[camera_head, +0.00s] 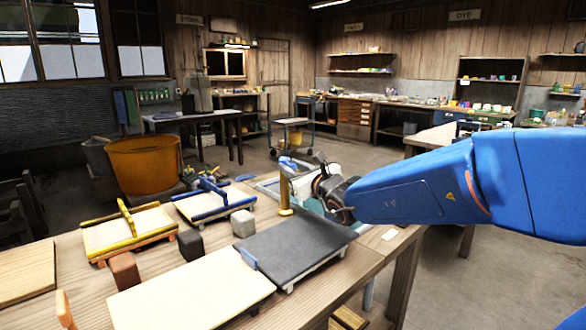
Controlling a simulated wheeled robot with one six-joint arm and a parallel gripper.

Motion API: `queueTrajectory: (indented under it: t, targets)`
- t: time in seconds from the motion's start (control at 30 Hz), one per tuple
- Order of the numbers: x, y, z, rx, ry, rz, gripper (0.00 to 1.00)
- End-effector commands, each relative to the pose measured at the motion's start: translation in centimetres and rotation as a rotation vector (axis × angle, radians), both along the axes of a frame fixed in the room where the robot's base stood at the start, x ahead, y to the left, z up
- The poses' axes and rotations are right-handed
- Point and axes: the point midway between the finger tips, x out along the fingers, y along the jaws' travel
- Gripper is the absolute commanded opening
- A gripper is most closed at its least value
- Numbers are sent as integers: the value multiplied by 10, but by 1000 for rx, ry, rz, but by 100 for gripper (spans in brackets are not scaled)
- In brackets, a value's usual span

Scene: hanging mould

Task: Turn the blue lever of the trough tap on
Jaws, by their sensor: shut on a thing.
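The tap is an upright yellow brass post (286,192) at the far edge of the bench, beside the trough (268,186). The blue lever (286,162) shows as a small blue shape at the top of the post. My blue arm reaches in from the right, and my gripper (301,168) is at the tap's top, shut on the blue lever. The fingertips are small and partly hidden by my wrist, so the exact grip and the lever's angle are hard to see. Much of the trough is hidden behind the post and my wrist.
On the bench are a dark board (295,243), a pale board (190,292), yellow-framed (128,232) and blue-framed (212,203) moulds, and several small blocks. An orange tub (147,165) stands behind the bench. A trolley (291,135) stands farther back, with open floor around it.

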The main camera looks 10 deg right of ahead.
Motion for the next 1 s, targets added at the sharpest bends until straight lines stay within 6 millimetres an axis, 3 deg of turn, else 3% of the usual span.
queueTrajectory:
  t: [0.43, 0.47, 0.5, 0.53, 0.83, 1.0]
  targets:
    - [1, 0, 1, 1, -3, -4, 0]
    - [1, 0, 1, 1, -3, -4, 32]
    - [1, 0, 1, 1, -3, -4, 41]
    - [1, 0, 1, 1, -3, -4, 43]
    - [0, 0, 1, 0, -1, -3, 43]
    - [-11, -4, 2, 1, -4, -3, 43]
